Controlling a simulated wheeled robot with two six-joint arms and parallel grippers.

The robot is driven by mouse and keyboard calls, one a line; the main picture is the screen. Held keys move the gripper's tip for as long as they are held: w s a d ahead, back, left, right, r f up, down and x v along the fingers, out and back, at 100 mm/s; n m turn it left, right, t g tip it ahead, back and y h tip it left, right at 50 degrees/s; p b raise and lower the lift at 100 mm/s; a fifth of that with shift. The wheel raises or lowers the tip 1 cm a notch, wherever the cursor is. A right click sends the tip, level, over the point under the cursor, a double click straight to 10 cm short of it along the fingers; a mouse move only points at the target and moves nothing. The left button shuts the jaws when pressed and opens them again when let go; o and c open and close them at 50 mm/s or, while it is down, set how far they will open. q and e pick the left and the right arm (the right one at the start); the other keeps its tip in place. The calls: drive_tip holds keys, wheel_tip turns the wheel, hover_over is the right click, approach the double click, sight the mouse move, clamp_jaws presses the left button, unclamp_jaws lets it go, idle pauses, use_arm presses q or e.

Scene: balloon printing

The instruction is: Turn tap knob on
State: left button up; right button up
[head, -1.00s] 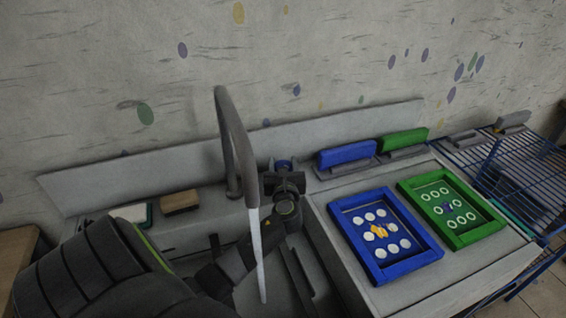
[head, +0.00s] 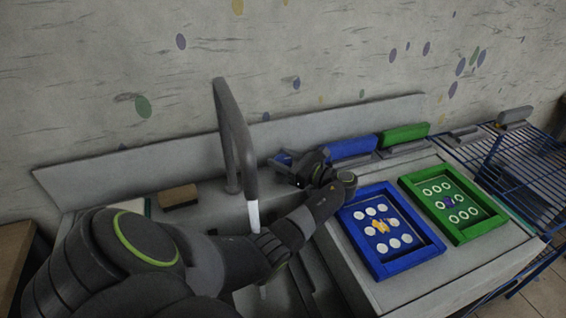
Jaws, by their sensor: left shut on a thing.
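The grey tap (head: 234,135) rises behind the sink and arches toward me. A pale stream of water (head: 253,214) runs from its spout, partly hidden lower down by my left arm. My right gripper is not in view.
A blue frame (head: 432,252) and a green frame (head: 494,226) lie on the counter at right. Blue (head: 354,148) and green (head: 404,134) squeegees stand behind them. A brown sponge (head: 178,197) is left of the tap. A blue wire rack (head: 530,165) stands far right.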

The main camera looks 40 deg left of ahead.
use_arm(q)
drive_tip(key=shift+n+g+h+b, duration=0.3)
drive_tip(key=shift+n+g+b, duration=0.3)
drive_tip(key=shift+n+g, duration=0.65)
drive_tip(key=shift+g, duration=0.35)
drive_tip(key=o, duration=1)
drive_tip(key=shift+c, duration=0.2)
